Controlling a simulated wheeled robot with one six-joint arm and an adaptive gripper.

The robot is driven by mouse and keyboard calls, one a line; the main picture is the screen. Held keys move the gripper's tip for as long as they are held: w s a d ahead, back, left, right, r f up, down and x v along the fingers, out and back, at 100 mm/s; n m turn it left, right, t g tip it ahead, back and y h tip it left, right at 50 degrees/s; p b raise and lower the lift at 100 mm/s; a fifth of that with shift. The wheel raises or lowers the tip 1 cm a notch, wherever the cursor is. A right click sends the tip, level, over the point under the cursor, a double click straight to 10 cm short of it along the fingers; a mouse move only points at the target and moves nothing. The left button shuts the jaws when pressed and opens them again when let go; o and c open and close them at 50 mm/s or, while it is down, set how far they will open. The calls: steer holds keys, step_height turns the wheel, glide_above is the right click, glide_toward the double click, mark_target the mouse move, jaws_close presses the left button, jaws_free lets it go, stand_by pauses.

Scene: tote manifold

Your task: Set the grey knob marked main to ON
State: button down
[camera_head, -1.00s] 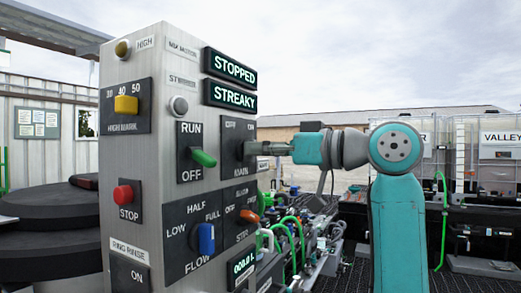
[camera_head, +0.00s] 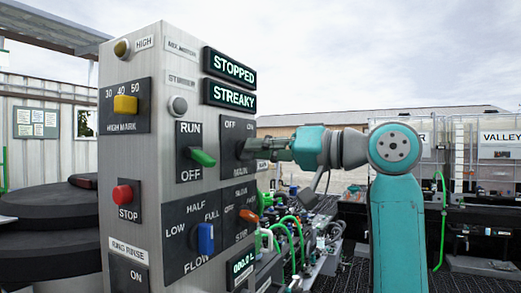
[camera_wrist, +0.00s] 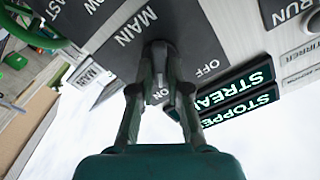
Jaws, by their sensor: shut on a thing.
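The grey knob marked MAIN (camera_wrist: 158,46) sits on a dark plate (camera_wrist: 100,40) with OFF and ON labels. In the head view this plate (camera_head: 238,128) is on the right part of the control panel's front. My gripper (camera_wrist: 160,62) has its two fingers on either side of the knob and is shut on it. In the head view my gripper (camera_head: 250,150) reaches the knob from the right. The fingers cover much of the knob, so I cannot tell exactly which label it points to.
The metal panel (camera_head: 150,70) also carries a green RUN/OFF knob (camera_head: 203,158), a blue FLOW knob (camera_head: 206,238), an orange knob (camera_head: 249,215) and a red STOP button (camera_head: 123,194). The displays (camera_head: 229,66) read STOPPED and STREAKY. Hoses and fittings (camera_head: 300,235) lie below my arm.

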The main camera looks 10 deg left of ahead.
stand_by(0.3)
steer(key=c, duration=1.1)
jaws_free()
steer(key=shift+c, duration=0.2)
steer(key=v, duration=1.2)
steer(key=shift+w, duration=0.1)
